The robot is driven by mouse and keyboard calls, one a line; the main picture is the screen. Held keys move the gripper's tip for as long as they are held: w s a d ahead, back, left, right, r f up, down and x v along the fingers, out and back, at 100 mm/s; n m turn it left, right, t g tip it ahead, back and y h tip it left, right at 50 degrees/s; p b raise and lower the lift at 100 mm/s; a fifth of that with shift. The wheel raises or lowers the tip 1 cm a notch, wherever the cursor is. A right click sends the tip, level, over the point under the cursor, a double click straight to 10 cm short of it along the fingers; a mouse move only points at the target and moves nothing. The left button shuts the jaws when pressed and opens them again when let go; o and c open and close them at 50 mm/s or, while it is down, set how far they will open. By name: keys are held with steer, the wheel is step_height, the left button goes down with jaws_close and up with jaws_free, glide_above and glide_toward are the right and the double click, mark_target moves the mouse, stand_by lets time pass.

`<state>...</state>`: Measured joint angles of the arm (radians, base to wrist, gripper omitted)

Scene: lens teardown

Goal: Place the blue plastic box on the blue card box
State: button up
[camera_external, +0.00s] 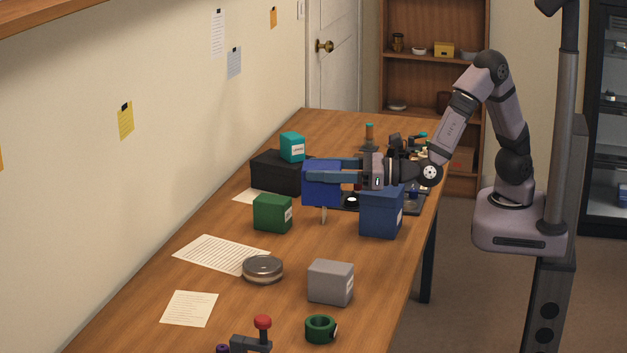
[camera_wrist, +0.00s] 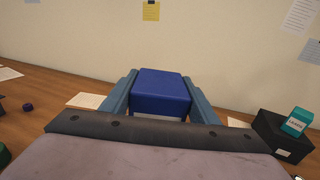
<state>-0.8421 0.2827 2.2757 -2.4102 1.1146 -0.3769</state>
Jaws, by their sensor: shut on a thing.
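The blue plastic box (camera_external: 320,192) is held in the air in my gripper (camera_external: 330,171), whose fingers lie along its sides. In the wrist view the blue plastic box (camera_wrist: 162,88) sits between the two blue-grey fingers of my gripper (camera_wrist: 161,97). The card box does not show in the wrist view.
A green box (camera_external: 271,214) stands left of the blue card box. A black box (camera_external: 276,176) with a teal box (camera_external: 292,147) on top is behind. A grey box (camera_external: 330,282), a round metal tin (camera_external: 262,269) and a green ring (camera_external: 320,329) are nearer the front.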

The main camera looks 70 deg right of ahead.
mark_target(333, 166)
steer(key=r+p, duration=0.1)
steer(key=s+a+r+p, duration=0.1)
steer(key=p, duration=0.1)
steer(key=shift+s+a+r, duration=0.2)
steer(key=shift+s+a, duration=0.1)
steer(key=p, duration=0.2)
steer(key=s+d+r+m+h+p, duration=0.1)
steer(key=p, duration=0.1)
steer(key=shift+s+d+r+h, duration=0.1)
steer(key=shift+d+h, duration=0.15)
steer(key=shift+h, duration=0.05)
steer(key=s+d+r+m+g+h, duration=0.1)
steer(key=s+d+m+g+h, duration=0.15)
steer(key=d+h, duration=0.35)
steer(key=s+d+r+m+g+h+p, duration=0.1)
steer(key=s+d+m+h, duration=0.25)
steer(key=d, duration=0.45)
steer(key=s+d+r+m+g+h, duration=0.1)
steer(key=s+d+m+h, duration=0.1)
steer(key=d+m+h, duration=0.4)
step_height(333, 166, down, 6)
steer(key=n, duration=0.1)
steer(key=shift+d+n+y, duration=0.2)
steer(key=shift+n+y, duration=0.2)
steer(key=shift+y, duration=0.05)
steer(key=shift+f, duration=0.1)
steer(key=shift+f+p, duration=0.35)
steer(key=shift+f, duration=1.65)
steer(key=shift+f, duration=0.1)
